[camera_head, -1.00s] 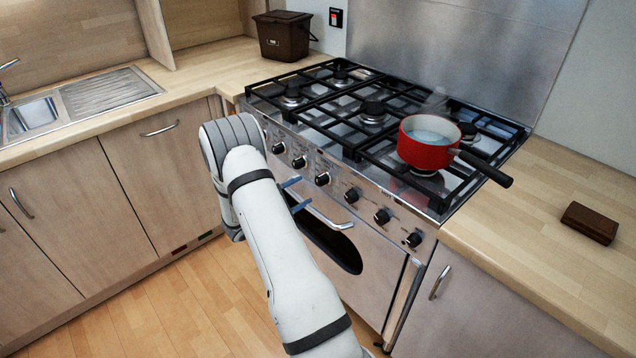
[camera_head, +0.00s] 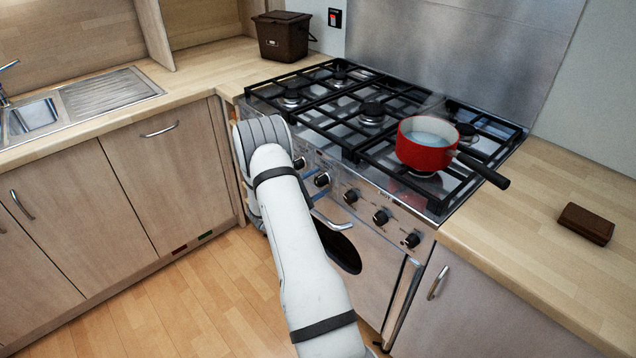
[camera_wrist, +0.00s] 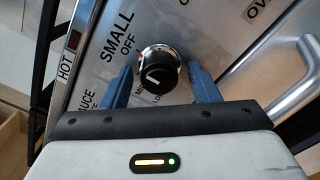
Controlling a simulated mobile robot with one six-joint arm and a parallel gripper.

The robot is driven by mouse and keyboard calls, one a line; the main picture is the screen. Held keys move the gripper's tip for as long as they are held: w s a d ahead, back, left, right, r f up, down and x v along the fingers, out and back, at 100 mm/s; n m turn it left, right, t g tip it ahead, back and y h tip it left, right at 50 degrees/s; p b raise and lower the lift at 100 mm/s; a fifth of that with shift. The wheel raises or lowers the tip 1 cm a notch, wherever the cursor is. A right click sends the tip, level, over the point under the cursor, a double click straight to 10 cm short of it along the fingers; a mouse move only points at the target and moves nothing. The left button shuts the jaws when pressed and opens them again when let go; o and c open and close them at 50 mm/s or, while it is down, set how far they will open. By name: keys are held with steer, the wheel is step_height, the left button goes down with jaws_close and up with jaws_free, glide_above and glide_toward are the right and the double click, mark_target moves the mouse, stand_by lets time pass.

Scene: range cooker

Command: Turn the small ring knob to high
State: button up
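The small ring knob (camera_wrist: 157,75) is black with a silver collar, beneath the words SMALL and OFF in the wrist view. A white mark shows on the left of its face; the exact setting it points to is unclear. My gripper (camera_wrist: 160,86) is open, with one blue finger on each side of the knob and small gaps visible. In the head view, my gripper (camera_head: 314,187) is mostly hidden by my arm, its blue fingers at a black knob (camera_head: 322,180) on the cooker's front panel. Lower lettering around the knob is partly covered by the fingers.
More knobs, such as one to the right (camera_head: 350,196), line the panel. An oven handle (camera_wrist: 295,95) runs close on the right in the wrist view. A red saucepan (camera_head: 424,155) sits on the hob's front right, its black handle over the counter edge.

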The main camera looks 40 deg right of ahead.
steer(key=c, duration=0.9)
steer(key=shift+d, duration=0.1)
steer(key=shift+n, duration=0.3)
steer(key=shift+f+n+b, duration=0.1)
steer(key=shift+n+b, duration=0.65)
steer(key=shift+n, duration=0.05)
steer(key=n+b, duration=0.1)
steer(key=n, duration=0.1)
steer(key=shift+n, duration=0.3)
steer(key=n, duration=0.3)
steer(key=shift+n, duration=1.9)
